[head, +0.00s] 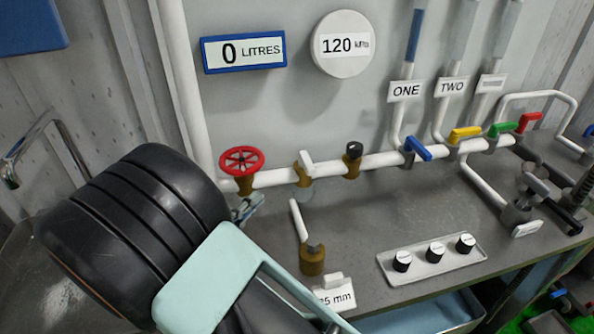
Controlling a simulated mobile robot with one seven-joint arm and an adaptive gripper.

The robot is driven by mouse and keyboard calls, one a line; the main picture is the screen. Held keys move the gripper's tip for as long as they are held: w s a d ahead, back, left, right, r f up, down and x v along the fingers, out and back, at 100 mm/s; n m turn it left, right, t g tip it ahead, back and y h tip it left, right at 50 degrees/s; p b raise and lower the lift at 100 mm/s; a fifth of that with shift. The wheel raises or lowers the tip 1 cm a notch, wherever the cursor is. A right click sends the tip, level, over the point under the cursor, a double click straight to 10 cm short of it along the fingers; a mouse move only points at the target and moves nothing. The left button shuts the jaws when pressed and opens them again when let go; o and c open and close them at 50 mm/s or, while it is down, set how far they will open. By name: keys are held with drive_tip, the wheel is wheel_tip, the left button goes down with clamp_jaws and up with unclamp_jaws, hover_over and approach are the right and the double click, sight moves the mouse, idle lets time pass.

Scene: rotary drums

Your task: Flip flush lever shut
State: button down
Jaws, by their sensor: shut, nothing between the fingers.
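Several coloured levers sit along the white pipe (385,160): a blue lever (418,148) angled across the pipe, and a yellow lever (465,134), a green lever (503,128) and a red lever (529,121) lying roughly along it. A white lever (306,160) sits on a brass valve further left. My gripper (250,205) is shut and empty, just below the red handwheel (241,161), partly hidden by my arm.
Signs ONE (405,90) and TWO (452,87) hang above the pipe. A tray of black knobs (432,258) lies on the grey bench (365,213). A gauge box (244,52) and round dial (343,43) are on the wall. Bare bench lies between the pipe and tray.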

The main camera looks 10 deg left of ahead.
drive_tip(key=p, duration=0.3)
approach(307, 165)
drive_tip(key=w+a, duration=0.3)
drive_tip(key=w, duration=0.2)
drive_tip(key=shift+w+d+f+p, duration=0.1)
drive_tip(key=shift+w+d+f, duration=0.15)
drive_tip(key=shift+d, duration=0.35)
drive_tip(key=shift+w+d+f+p, duration=0.15)
drive_tip(key=shift+w+d, duration=0.1)
drive_tip(key=shift+d, duration=0.4)
drive_tip(key=shift+w+d+f+p, duration=0.1)
drive_tip(key=shift+w+d+f, duration=0.15)
drive_tip(key=shift+d, duration=0.35)
